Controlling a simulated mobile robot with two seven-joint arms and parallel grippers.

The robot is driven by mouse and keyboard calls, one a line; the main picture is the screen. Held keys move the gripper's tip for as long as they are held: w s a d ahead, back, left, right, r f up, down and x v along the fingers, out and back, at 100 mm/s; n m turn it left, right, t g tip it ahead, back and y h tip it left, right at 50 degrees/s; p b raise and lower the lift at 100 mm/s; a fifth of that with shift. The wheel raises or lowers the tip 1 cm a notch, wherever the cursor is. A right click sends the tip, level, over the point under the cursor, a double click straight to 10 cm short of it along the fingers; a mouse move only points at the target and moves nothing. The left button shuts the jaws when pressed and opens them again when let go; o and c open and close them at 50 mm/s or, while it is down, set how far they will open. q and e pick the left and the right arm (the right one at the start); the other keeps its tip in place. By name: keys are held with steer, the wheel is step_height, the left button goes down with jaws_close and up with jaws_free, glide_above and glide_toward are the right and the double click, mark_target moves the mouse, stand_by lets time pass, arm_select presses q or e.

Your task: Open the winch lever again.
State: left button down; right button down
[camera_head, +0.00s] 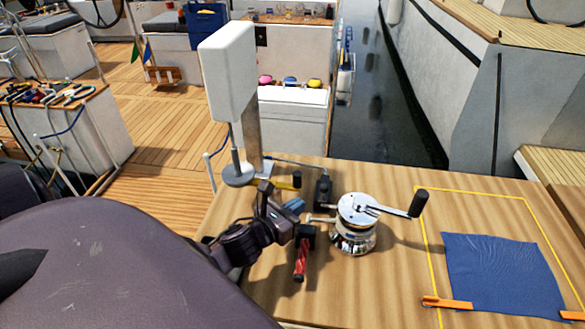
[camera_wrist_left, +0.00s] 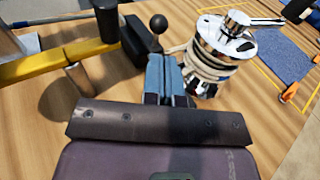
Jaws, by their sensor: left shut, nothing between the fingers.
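The chrome winch (camera_head: 352,238) stands on the wooden top, and its lever (camera_head: 390,210) reaches out to the right, ending in an upright black grip (camera_head: 418,203). In the left wrist view the winch (camera_wrist_left: 212,65) is at upper right, with part of the lever (camera_wrist_left: 262,21) running to the right edge. My left gripper (camera_head: 294,205) is left of the winch, apart from the lever. Its blue fingers (camera_wrist_left: 170,75) are shut with nothing between them. My right gripper is not in view.
A black block (camera_head: 323,188) sits close behind the winch. A yellow bar (camera_head: 272,184) with a black end lies left of it. A red-handled piece (camera_head: 300,262) is in front of my gripper. A blue cloth (camera_head: 502,272) with orange clips lies at right. A white box on a post (camera_head: 229,72) stands behind.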

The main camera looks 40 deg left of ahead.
mark_target(321, 190)
arm_select(q)
steer(key=w, duration=0.5)
steer(key=shift+d+f, duration=0.1)
steer(key=shift+f, duration=0.25)
steer(key=shift+w+f, duration=0.1)
steer(key=shift+w, duration=0.65)
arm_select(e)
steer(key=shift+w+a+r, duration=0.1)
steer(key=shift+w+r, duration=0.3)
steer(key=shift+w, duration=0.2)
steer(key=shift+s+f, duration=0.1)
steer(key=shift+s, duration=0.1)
